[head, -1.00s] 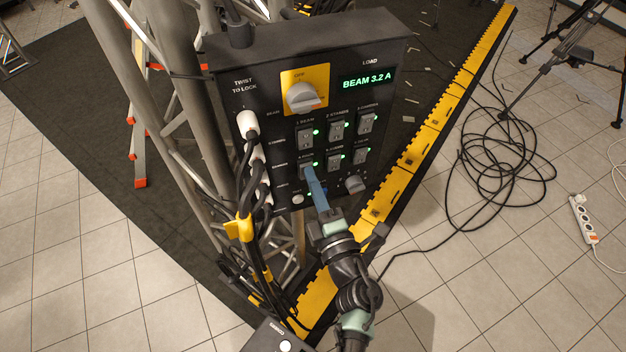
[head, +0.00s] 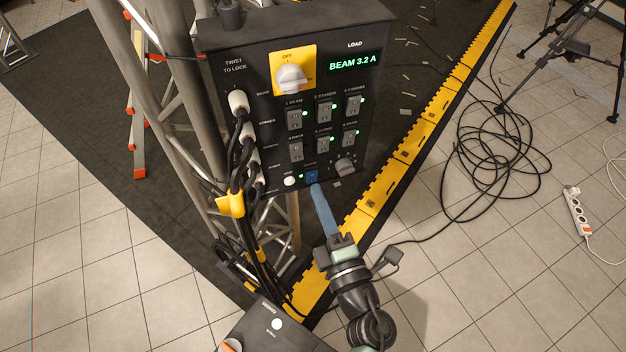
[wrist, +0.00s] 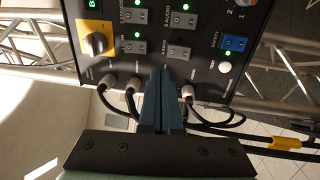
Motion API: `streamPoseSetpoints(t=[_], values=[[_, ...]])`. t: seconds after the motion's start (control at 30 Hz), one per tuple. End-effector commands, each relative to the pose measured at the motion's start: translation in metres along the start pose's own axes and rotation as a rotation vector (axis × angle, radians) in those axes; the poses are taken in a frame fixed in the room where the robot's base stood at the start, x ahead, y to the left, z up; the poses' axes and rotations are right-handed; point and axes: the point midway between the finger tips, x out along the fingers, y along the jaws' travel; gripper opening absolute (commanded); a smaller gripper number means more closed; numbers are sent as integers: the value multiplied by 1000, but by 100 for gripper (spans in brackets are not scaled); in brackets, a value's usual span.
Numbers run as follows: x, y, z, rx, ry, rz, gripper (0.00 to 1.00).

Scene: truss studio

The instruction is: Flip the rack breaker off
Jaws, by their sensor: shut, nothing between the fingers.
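The black distro box (head: 222,130) stands on the truss with two rows of breaker switches. The rack breaker (head: 296,152), labelled 4 RACK, is at the left of the lower row. No green light shows beside it, while the other numbered breakers have lit green lights. In the wrist view the rack breaker (wrist: 180,52) is just beyond the fingertips, also with no light. My gripper (head: 316,188) has its blue fingers shut together and empty. In the head view its tips overlap the box's lower edge, by the blue switch; they look apart from the rack breaker.
A blue switch (wrist: 235,43) and a white button (wrist: 225,67) sit near the rack breaker. A grey rotary knob (head: 291,77) on a yellow plate is above. Plugged cables (head: 240,130) line the box's left side. The display (head: 354,63) reads BEAM 3.2 A.

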Motion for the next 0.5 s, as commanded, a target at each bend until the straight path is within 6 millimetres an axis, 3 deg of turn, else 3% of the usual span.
streamPoseSetpoints(t=[0.2,0.5], values=[[-26,5,0,1,-1,-2,0],[-30,7,0,1,0,-1,0]])
